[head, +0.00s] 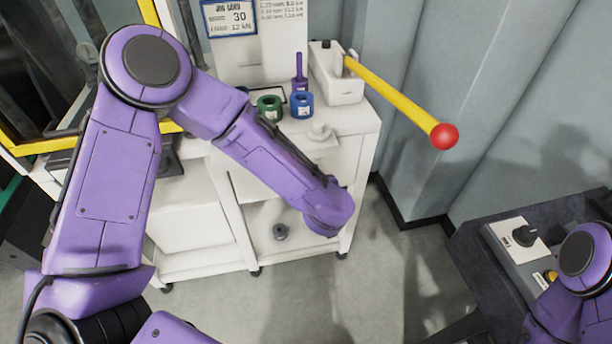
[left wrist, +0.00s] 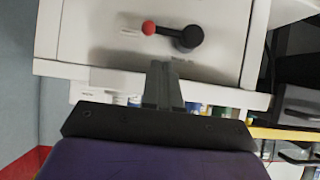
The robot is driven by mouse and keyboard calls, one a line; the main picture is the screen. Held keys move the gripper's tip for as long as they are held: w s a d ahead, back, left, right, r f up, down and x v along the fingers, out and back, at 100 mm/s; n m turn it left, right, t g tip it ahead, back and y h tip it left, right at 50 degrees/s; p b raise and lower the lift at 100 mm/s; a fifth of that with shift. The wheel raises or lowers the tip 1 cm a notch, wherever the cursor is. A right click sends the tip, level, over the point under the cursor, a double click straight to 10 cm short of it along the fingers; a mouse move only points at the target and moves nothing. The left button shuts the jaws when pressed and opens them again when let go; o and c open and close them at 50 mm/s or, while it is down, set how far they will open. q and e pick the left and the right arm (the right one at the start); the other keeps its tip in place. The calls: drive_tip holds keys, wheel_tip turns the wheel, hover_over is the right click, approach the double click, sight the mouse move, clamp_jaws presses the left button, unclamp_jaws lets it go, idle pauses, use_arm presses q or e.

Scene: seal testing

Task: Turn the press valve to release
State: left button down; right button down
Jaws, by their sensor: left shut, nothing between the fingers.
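In the left wrist view a black rotary valve handle (left wrist: 188,39) with a red ball end (left wrist: 149,28) sits on a white panel (left wrist: 90,55). The handle points left in the picture, slightly upward. My left gripper (left wrist: 157,66) is shut and empty. Its fingertips show below the handle in the picture, with a visible gap to the red ball. I cannot tell how far they are from the panel. In the head view my left arm reaches across the front of the white cart (head: 360,120); its fingers and this handle cannot be made out there. My right gripper is out of view.
On the cart are green (head: 270,106) and blue (head: 302,104) ring-shaped parts and a white box (head: 325,75) with a yellow lever (head: 395,100) ending in a red ball. A control box (head: 515,245) with a black knob stands at right. Open floor (head: 400,275) lies between.

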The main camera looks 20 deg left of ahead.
use_arm(q)
drive_tip(key=shift+d, duration=0.15)
drive_tip(key=p+x, duration=0.1)
drive_tip(key=x, duration=0.9)
